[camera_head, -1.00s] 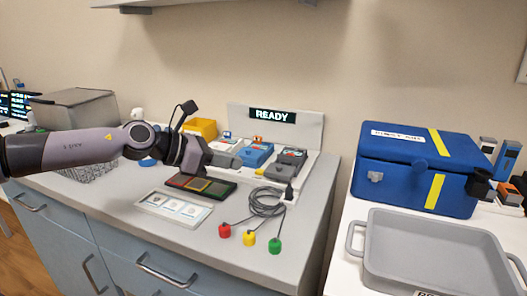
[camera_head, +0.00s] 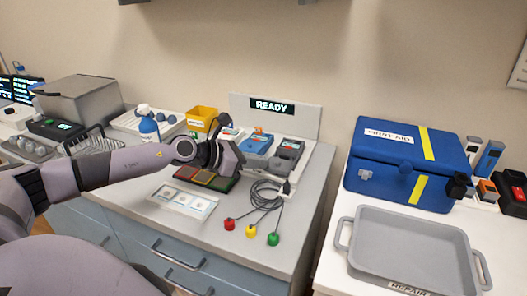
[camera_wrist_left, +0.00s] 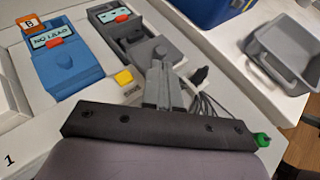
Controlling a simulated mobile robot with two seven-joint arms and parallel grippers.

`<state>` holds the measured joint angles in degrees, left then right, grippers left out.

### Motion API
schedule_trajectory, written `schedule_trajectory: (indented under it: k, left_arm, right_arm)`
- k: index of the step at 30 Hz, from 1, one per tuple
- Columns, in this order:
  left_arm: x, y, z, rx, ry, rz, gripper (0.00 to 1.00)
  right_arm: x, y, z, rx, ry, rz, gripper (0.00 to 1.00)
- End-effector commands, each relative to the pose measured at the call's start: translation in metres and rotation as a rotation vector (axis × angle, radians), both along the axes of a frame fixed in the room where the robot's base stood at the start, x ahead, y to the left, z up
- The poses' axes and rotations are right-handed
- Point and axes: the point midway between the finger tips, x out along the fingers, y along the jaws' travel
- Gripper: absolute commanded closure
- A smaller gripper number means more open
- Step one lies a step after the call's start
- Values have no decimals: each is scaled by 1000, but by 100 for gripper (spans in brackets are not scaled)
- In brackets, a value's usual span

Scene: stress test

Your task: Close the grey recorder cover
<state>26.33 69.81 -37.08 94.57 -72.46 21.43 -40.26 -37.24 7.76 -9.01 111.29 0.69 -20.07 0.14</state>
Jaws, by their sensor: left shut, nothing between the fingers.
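The grey recorder (camera_head: 287,154) stands on the counter beside the blue recorder (camera_head: 257,146), in front of the READY panel. In the left wrist view the grey recorder (camera_wrist_left: 128,35) has a small screen with a red mark at its far end and a lighter grey part near my fingers. I cannot tell how far its cover is open. My left gripper (camera_head: 238,152) is shut and empty. In the left wrist view its closed fingertips (camera_wrist_left: 157,66) are at the near end of the grey recorder and hide part of it; contact is unclear. My right gripper is not in view.
A cable coil with red, yellow and green plugs (camera_head: 251,231) lies in front. A dark tray with coloured panels (camera_head: 205,179) and a white card (camera_head: 185,201) lie below the gripper. A blue first aid box (camera_head: 400,180) and a grey tray (camera_head: 345,262) stand right.

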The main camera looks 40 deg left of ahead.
Motion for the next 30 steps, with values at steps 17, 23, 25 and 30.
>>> schedule_trajectory:
  k: [17,23,25,30]
  left_arm:
    - [17,-9,-3,0,1,0,100]
    - [24,-8,-4,-2,-3,2,100]
    - [33,-6,-5,-3,-4,2,100]
    - [53,-1,-5,-2,-2,0,100]
  right_arm:
    - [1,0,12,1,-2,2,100]
    - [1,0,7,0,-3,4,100]
    - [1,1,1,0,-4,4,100]
    - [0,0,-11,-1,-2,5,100]
